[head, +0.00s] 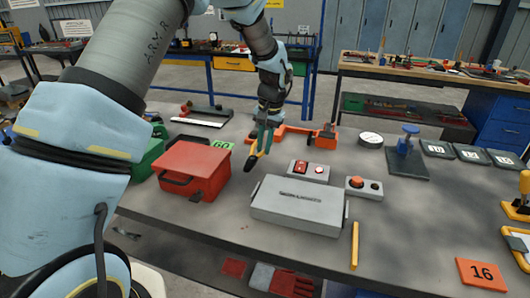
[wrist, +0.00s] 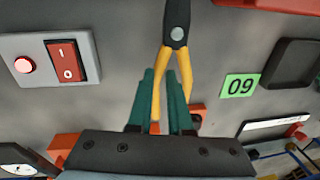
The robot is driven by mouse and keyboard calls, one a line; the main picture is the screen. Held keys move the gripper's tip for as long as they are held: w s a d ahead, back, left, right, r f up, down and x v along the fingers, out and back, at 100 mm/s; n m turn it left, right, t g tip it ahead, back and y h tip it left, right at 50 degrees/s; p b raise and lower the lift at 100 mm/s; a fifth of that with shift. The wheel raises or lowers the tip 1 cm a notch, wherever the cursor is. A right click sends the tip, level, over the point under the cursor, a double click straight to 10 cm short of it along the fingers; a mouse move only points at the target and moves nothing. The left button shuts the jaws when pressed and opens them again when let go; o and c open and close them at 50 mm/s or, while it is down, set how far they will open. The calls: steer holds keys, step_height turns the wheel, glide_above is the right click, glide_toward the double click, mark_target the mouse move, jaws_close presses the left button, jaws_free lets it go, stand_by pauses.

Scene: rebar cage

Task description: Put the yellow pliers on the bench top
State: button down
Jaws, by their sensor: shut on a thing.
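The yellow pliers (wrist: 188,68) have yellow handles and a dark head with a round pivot. In the wrist view my gripper (wrist: 166,105), with green fingers, is shut on the handles, and the dark head points away from it. In the head view my gripper (head: 264,128) hangs over the middle of the grey bench top (head: 230,228). The pliers (head: 256,155) hang head down from it there. They look to be above the bench top; whether the tip touches it I cannot tell.
A red toolbox (head: 195,170) stands left of the pliers. A grey case (head: 298,207), a switch box (head: 312,170) and a button box (head: 363,187) lie to the right. An orange tool (head: 300,132) lies behind. The front left bench top is clear.

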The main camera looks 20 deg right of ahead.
steer(key=shift+f+p, duration=0.5)
steer(key=shift+f, duration=1.25)
steer(key=shift+f, duration=0.1)
steer(key=c, duration=0.8)
jaws_free()
steer(key=shift+c, duration=0.2)
